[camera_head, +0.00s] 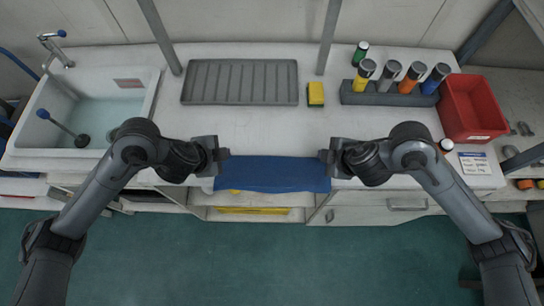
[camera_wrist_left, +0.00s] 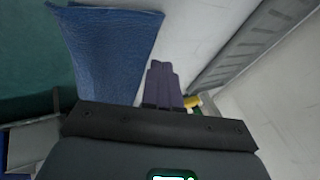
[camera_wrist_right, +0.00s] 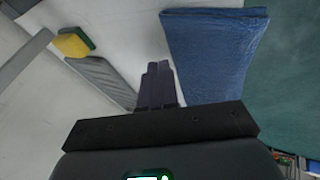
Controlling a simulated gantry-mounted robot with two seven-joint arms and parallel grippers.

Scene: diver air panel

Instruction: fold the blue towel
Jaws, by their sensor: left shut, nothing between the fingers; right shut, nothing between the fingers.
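The blue towel (camera_head: 272,174) lies at the front edge of the white counter, between my two grippers, as a wide band. Part of it appears to hang over the edge. My left gripper (camera_head: 224,154) is shut and empty at the towel's left end; in the left wrist view its fingers (camera_wrist_left: 163,82) are beside the towel (camera_wrist_left: 112,50), over bare counter. My right gripper (camera_head: 325,156) is shut and empty at the towel's right end; in the right wrist view its fingers (camera_wrist_right: 158,82) are beside the towel (camera_wrist_right: 212,55), whose side shows layered edges.
A grey ribbed drain tray (camera_head: 240,82) and a yellow-green sponge (camera_head: 316,94) lie behind the towel. A sink (camera_head: 140,88) is at left. A rack (camera_head: 385,98) of several coloured bottles and a red bin (camera_head: 474,106) stand at right. The counter's middle is clear.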

